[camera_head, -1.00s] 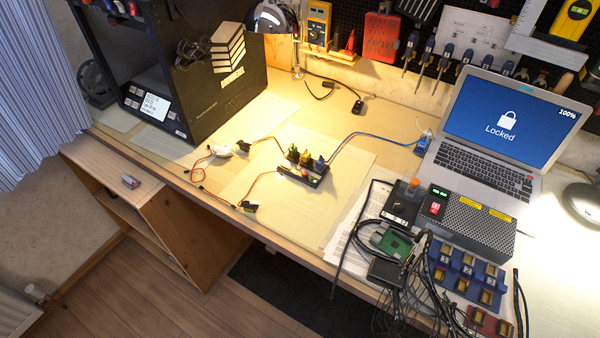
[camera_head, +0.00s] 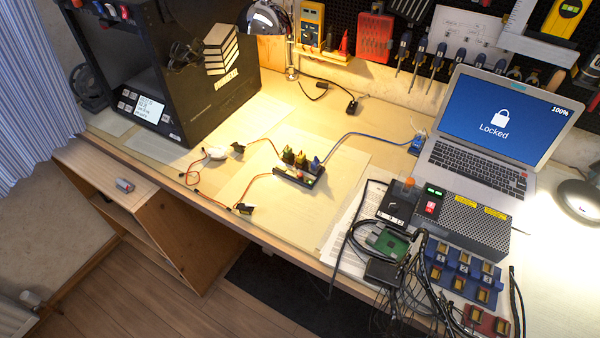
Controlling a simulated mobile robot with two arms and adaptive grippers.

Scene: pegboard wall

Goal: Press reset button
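No thing here is readable as a reset button. Small controls show in several places. A small black board (camera_head: 299,172) with yellow, orange and blue plugs lies mid-table, with a small red spot on it. A grey perforated power box (camera_head: 468,222) at the right has a red switch (camera_head: 430,207) and green lit displays. A black box (camera_head: 399,200) with an orange knob stands beside it. The black printer-like machine (camera_head: 215,85) at the left has a small lit screen (camera_head: 149,108) with buttons around it. Neither gripper is in view.
A laptop (camera_head: 494,140) showing "Locked" stands at the back right. A green circuit board (camera_head: 388,240), tangled cables and blue holders (camera_head: 462,270) crowd the right front. A lamp (camera_head: 262,18) hangs over the back. The bench middle (camera_head: 335,185) is mostly clear, with thin wires crossing.

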